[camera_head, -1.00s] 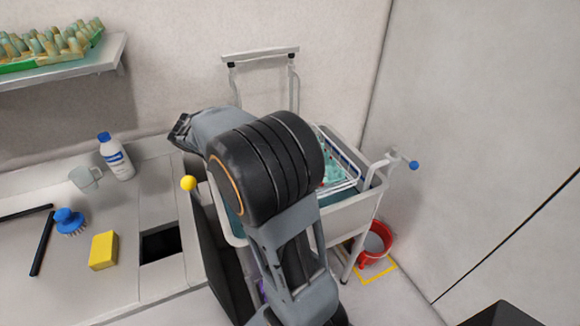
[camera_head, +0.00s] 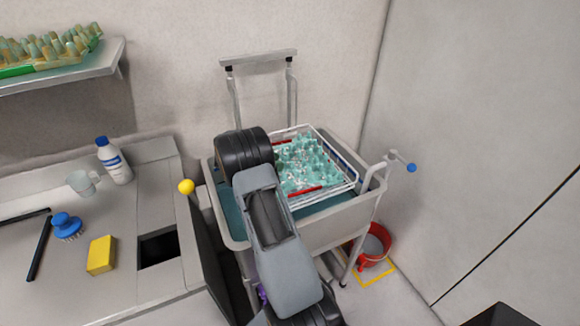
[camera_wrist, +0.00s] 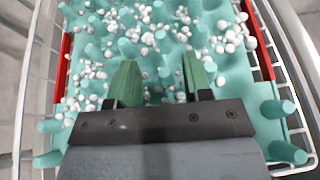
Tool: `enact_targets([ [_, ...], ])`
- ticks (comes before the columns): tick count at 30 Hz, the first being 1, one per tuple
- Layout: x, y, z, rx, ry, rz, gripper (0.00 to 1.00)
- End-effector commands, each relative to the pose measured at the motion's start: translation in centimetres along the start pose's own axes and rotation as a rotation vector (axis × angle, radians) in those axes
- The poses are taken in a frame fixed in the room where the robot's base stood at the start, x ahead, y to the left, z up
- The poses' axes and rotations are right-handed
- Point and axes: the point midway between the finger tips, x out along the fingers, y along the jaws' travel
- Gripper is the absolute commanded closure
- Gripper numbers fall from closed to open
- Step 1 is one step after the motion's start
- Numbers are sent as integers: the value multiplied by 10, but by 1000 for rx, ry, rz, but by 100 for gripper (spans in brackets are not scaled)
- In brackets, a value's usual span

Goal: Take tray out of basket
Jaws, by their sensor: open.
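A teal egg tray (camera_head: 300,160) with pegs and red side strips sits inside a white wire basket (camera_head: 352,178) over the grey wheeled tub. In the wrist view the teal tray (camera_wrist: 225,70) fills the middle, scattered with small white balls, with a red strip along each side. The basket's wires (camera_wrist: 25,90) run down both sides. My gripper (camera_wrist: 158,80) is open above the tray, its two green fingers apart with pegs and white balls showing between and beyond them. Whether the fingers touch the tray I cannot tell. In the head view my arm hides the gripper.
The tub (camera_head: 345,222) has a raised handle frame (camera_head: 258,58) behind and a crank (camera_head: 402,160) at right. A red bucket (camera_head: 372,250) stands on the floor. The counter at left holds a bottle (camera_head: 115,162), a yellow sponge (camera_head: 101,255) and a blue brush (camera_head: 67,226).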

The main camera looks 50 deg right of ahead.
Motion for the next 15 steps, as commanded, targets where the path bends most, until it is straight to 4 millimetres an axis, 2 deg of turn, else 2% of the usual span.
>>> enact_targets([
  [3,12,0,1,-1,-1,-1,54],
  [11,21,-1,1,-1,1,-1,54],
  [15,34,-2,3,0,0,-2,54],
])
